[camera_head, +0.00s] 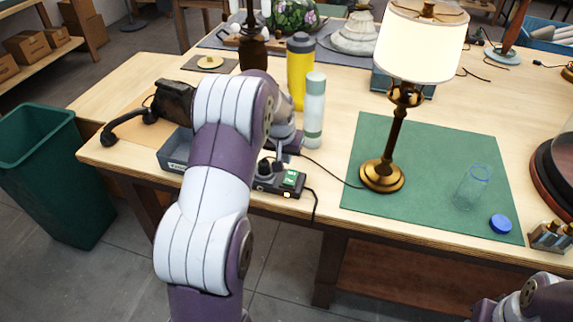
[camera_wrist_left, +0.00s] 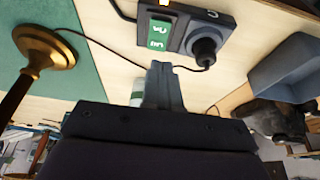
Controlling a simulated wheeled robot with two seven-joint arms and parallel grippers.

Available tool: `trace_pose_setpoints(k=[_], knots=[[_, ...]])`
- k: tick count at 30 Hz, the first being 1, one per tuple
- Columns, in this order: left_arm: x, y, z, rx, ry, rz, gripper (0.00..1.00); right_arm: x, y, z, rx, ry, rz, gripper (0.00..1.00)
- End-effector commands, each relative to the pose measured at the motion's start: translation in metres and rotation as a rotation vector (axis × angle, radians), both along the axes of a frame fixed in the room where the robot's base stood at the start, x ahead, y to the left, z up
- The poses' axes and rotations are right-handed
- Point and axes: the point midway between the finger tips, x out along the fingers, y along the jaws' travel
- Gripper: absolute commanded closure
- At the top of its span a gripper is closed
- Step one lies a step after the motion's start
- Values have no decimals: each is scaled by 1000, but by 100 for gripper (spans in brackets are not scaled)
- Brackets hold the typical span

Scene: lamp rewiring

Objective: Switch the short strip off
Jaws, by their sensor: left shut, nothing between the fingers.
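The short strip (camera_head: 280,181) is a small black power strip near the front edge of the table, left of the green mat. It has a green panel (camera_head: 292,178) with white marks and a small glowing amber light (camera_head: 287,194). A black plug sits in its socket, clearest in the left wrist view (camera_wrist_left: 204,49). My left gripper (camera_head: 281,152) is just behind the strip, shut and empty. In the left wrist view its fingertips (camera_wrist_left: 162,68) are close to the strip, below the green panel (camera_wrist_left: 157,36); contact cannot be told. My right gripper is out of view.
A brass lamp (camera_head: 382,175) with a lit-looking cream shade stands on the green mat (camera_head: 430,190). A pale bottle (camera_head: 314,112) and yellow flask (camera_head: 299,70) stand behind my left gripper. A grey bin (camera_head: 174,156) lies left; cables run beside the strip.

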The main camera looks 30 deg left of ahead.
Motion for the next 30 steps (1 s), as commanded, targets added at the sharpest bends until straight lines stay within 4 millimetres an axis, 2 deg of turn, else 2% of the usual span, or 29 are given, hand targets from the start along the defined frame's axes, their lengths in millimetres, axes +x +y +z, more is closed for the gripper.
trace_pose_setpoints(k=[3,9,21,23,26,30], knots=[[-7,-2,23,2,-6,0,100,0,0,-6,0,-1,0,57],[-16,-4,47,0,-3,1,100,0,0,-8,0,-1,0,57],[-18,-4,53,0,-2,0,100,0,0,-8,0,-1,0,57],[-18,-3,57,1,-3,2,100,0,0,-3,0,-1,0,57],[-19,-1,71,-1,4,7,100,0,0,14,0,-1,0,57],[-33,4,86,-11,61,16,100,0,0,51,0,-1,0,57]])
